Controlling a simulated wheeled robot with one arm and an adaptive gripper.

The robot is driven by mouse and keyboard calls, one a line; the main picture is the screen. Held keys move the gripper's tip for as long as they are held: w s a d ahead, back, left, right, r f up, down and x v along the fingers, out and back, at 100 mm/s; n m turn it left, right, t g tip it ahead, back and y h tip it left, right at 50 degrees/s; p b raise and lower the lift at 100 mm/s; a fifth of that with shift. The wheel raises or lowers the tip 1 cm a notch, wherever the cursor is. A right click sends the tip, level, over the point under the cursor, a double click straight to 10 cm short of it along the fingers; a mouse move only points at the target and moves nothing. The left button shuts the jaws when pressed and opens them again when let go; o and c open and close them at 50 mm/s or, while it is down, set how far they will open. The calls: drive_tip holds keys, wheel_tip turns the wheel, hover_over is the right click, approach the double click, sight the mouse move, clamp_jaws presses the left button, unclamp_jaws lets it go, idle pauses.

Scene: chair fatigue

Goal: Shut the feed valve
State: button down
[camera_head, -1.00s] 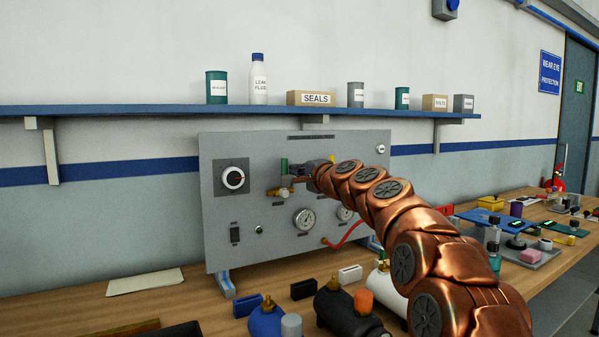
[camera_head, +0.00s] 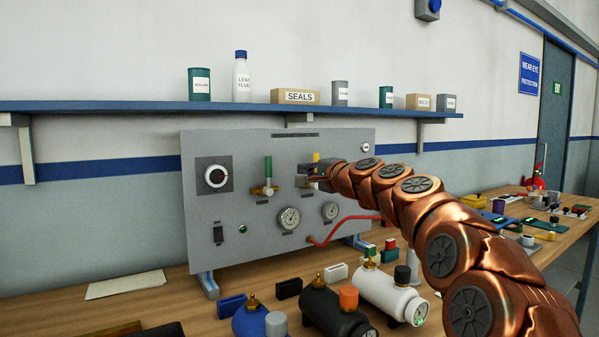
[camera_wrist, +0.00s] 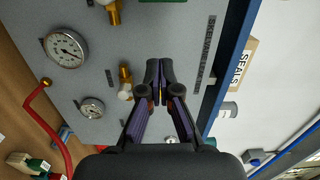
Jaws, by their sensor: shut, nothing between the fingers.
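The upright grey panel (camera_head: 240,240) carries two brass valves. The left valve (camera_head: 268,172) has a green handle standing upright. The right valve has a yellow handle (camera_head: 316,157), mostly hidden behind my gripper (camera_head: 304,181). I cannot read which label marks the feed valve. In the wrist view, my gripper (camera_wrist: 158,68) has its fingers together and empty, over the panel beside the right valve's brass and white body (camera_wrist: 125,84). The left valve's brass body (camera_wrist: 113,13) shows at the top edge. I cannot tell whether the fingertips touch the yellow handle.
Two gauges (camera_head: 290,218) (camera_head: 330,211) and a red hose (camera_head: 345,222) sit below the valves. A round knob (camera_head: 216,176) is at the panel's left. A loaded shelf (camera_head: 100,107) runs above the panel.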

drive_tip(key=shift+b+v, duration=0.3)
drive_tip(key=shift+v, duration=2.45)
